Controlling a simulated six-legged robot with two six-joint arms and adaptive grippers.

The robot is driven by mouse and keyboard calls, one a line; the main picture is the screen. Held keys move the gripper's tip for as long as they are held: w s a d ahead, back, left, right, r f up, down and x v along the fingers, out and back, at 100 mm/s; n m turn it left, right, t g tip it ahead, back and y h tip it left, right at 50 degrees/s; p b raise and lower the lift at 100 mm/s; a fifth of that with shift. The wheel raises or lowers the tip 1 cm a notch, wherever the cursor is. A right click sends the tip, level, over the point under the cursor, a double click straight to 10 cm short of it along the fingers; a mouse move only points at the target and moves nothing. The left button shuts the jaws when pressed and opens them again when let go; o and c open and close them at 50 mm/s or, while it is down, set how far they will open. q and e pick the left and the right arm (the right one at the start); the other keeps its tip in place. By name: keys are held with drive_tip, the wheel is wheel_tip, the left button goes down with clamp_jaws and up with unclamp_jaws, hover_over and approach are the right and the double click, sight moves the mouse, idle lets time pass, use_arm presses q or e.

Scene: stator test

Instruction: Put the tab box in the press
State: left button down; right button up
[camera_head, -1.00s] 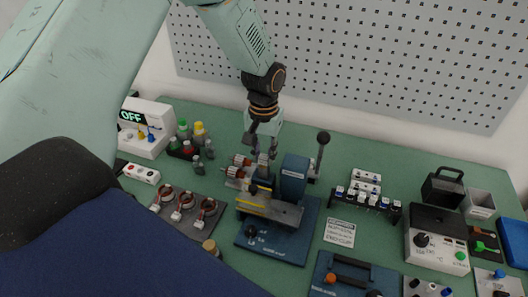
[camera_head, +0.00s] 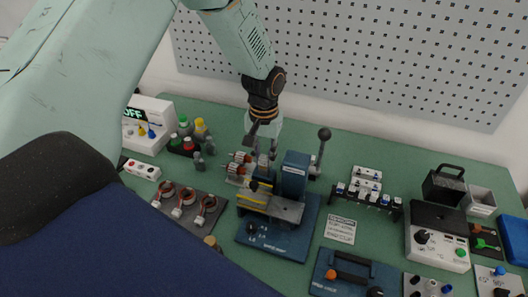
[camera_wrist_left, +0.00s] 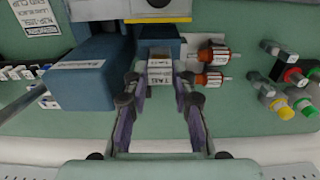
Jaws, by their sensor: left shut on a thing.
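The tab box (camera_wrist_left: 160,75) is a small box with white labels. In the left wrist view it sits between the fingertips of my left gripper (camera_wrist_left: 157,88), which is shut on it. In the head view my left gripper (camera_head: 262,150) points down just behind the press (camera_head: 292,178), and the box is too small and hidden to make out there. The press is a blue block with a black-knobbed lever on a blue base plate (camera_head: 285,238). In the left wrist view the blue block of the press (camera_wrist_left: 88,75) is left of the box. My right gripper is not in view.
Red-ended rotors (camera_wrist_left: 213,56) lie close right of the box in the wrist view. Copper-wound stators (camera_head: 184,199) and small bottles (camera_head: 200,130) are left of the press. A black rack (camera_head: 368,200) of small parts stands to its right. A pegboard (camera_head: 350,60) closes the back.

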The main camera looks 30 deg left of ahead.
use_arm(q)
drive_tip(key=shift+f, duration=0.3)
drive_tip(key=shift+f, duration=0.15)
drive_tip(key=shift+f+b, duration=0.35)
drive_tip(key=shift+f, duration=0.3)
drive_tip(key=c, duration=1)
unclamp_jaws()
drive_tip(key=shift+r, duration=0.15)
wheel_tip(320, 180, up, 12)
drive_tip(key=shift+f, duration=0.15)
